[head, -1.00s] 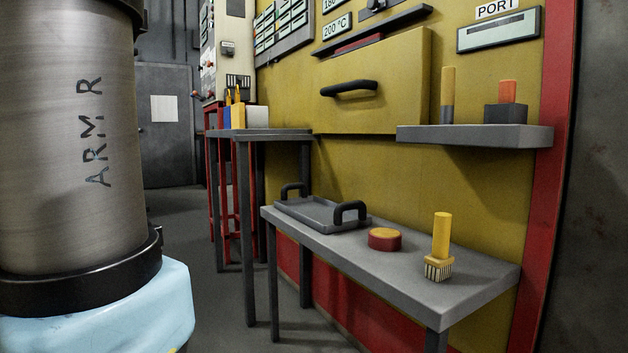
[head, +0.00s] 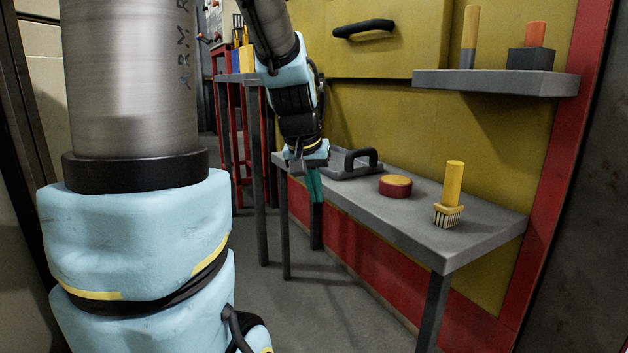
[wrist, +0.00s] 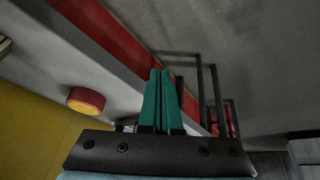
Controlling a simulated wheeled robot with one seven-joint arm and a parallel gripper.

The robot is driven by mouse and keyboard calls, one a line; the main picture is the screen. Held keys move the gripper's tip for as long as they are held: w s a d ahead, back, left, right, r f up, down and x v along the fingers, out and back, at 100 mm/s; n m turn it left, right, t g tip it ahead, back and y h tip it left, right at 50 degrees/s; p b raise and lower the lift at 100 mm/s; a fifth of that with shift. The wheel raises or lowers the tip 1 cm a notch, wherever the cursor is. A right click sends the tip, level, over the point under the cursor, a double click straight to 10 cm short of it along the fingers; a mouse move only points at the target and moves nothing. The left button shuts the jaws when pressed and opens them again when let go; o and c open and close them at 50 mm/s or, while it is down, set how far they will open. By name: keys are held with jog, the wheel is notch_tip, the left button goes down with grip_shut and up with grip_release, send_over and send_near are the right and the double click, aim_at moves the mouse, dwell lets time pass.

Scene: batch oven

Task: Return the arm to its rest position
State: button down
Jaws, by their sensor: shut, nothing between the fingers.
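The low shelf (head: 440,246) holds a grey tray (head: 345,172) with black handles, a red and yellow puck (head: 395,186) and a yellow-handled brush (head: 454,185). An upper shelf (head: 480,84) and a drawer handle (head: 364,28) are above. Floor in front is free.

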jog(key=s+a+f+n+g+y, duration=0.1)
jog(key=s+a+f+g+y, duration=0.15)
jog(key=s+a+f, duration=0.65)
notch_tip(320, 180, up, 37)
jog(key=s+d+p, duration=0.2)
jog(key=p, duration=3.6)
jog(key=shift+r+h, duration=0.2)
jog(key=shift+h, duration=0.15)
